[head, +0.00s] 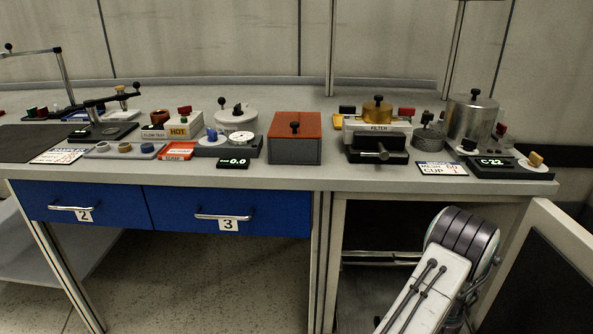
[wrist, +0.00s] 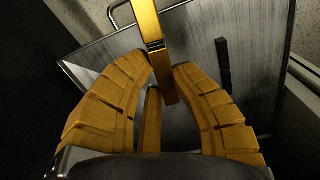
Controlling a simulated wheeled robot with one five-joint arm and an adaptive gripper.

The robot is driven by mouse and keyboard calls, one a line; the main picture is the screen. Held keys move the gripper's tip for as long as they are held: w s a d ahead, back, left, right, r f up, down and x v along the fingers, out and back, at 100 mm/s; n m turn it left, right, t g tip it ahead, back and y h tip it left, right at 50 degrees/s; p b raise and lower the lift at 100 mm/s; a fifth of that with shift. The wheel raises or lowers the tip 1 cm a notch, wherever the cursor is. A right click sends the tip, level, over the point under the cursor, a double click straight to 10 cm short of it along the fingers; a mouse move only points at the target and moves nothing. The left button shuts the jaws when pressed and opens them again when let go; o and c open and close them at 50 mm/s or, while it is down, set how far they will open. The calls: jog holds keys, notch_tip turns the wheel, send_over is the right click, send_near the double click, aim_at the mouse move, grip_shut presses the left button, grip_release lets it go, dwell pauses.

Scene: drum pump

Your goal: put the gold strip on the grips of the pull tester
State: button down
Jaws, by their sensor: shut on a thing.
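In the wrist view the yellow fingers of my gripper (wrist: 162,70) are closed around a gold strip (wrist: 152,35). The strip runs from the top edge of the picture down between the fingertips. A narrow yellow piece also shows between the fingers lower down; I cannot tell if it is part of the strip. In the head view my arm reaches low at the right, in front of the open bay under the bench, and my gripper and the strip are hidden there. I cannot tell which device on the bench is the pull tester.
Behind the strip in the wrist view is a brushed metal panel (wrist: 105,60) with a dark handle. The bench top (head: 330,175) carries several devices, including a red-topped box (head: 295,150). Blue drawers (head: 230,210) are shut. An open door (head: 545,265) stands right of my arm.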

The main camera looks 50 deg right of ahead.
jog(key=w+a+r+n, duration=0.35)
jog(key=w+a, duration=0.25)
jog(key=w, duration=0.4)
jog(key=w+a+r+n, duration=0.2)
jog(key=w+a+r, duration=0.35)
jog(key=w, duration=0.45)
jog(key=w+a+r+n, duration=0.35)
jog(key=w+a, duration=0.25)
jog(key=w, duration=0.4)
jog(key=w+a+r+p, duration=0.3)
jog(key=w+a+p, duration=0.1)
jog(key=a+p, duration=0.4)
jog(key=w+a+r+n+p, duration=0.1)
jog(key=w+a+r+p, duration=0.2)
jog(key=a+p, duration=0.6)
jog(key=w+a+r+n+p, duration=0.1)
jog(key=w+a+r+p, duration=0.3)
jog(key=a+p, duration=0.5)
jog(key=r+p, duration=0.1)
jog(key=p, duration=0.2)
jog(key=shift+w+a+r+p, duration=0.15)
jog(key=shift+w+p, duration=0.2)
jog(key=shift+a, duration=0.15)
